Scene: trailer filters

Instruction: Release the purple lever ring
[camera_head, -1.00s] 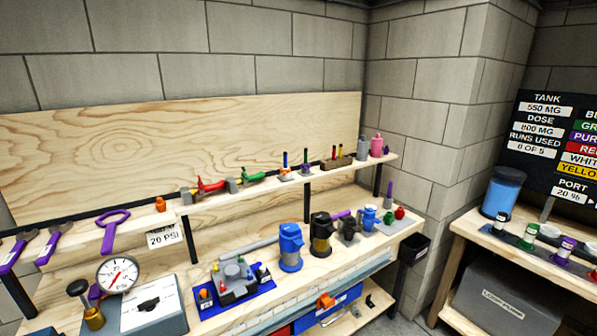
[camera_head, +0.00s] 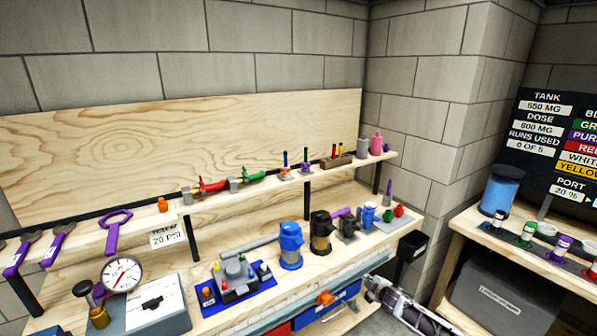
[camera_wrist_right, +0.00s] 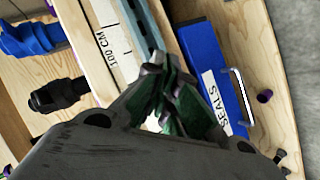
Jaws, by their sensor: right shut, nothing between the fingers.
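A purple tool with a ring-shaped head (camera_head: 117,222) lies at the left end of the upper shelf, its handle hanging over the front edge. A purple lever (camera_head: 341,212) sticks out beside the black filter housing (camera_head: 321,240) on the workbench. I cannot tell which of these is the lever ring. My right gripper (camera_head: 374,285) is at the bottom right, in front of the bench. It is shut and empty and touches neither purple thing. In the right wrist view its fingertips (camera_wrist_right: 158,78) meet beside the blue SEALS box (camera_wrist_right: 213,80). My left gripper is not in view.
A blue housing (camera_head: 290,246) and a grey block on a blue mat (camera_head: 272,284) stand on the bench. A pressure gauge (camera_head: 122,274) is at the left. A black bin (camera_head: 412,246) hangs at the bench's right end. The floor gap beside it is open.

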